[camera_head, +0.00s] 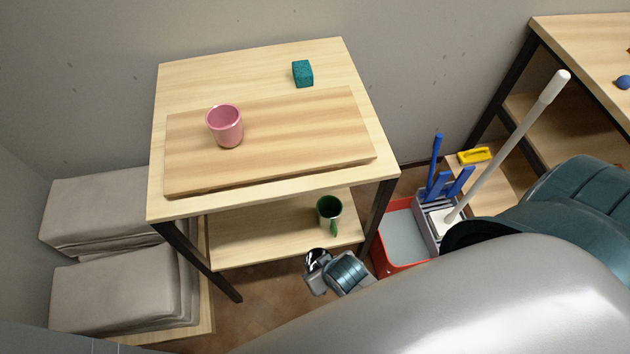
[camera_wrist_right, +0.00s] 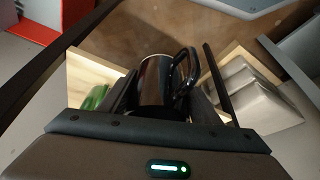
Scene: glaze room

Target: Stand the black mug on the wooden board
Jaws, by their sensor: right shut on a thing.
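The black mug (camera_wrist_right: 155,80) is between the fingers of my right gripper (camera_wrist_right: 163,97) in the right wrist view, its handle at the right. The gripper is shut on it. In the head view the glossy dark mug (camera_head: 317,258) shows small beside my right wrist, low in front of the table and below the tabletop. The wooden board (camera_head: 290,150) lies on the table, above and behind the gripper. A pink mug (camera_head: 226,128) stands upright on its left half; the right half is bare. My left gripper is not in view.
A teal block (camera_head: 302,74) lies on the table (camera_head: 190,78) behind the board. A green mug (camera_head: 328,212) stands on the lower shelf (camera_head: 265,240). Grey sacks (camera_head: 95,215) are stacked left.

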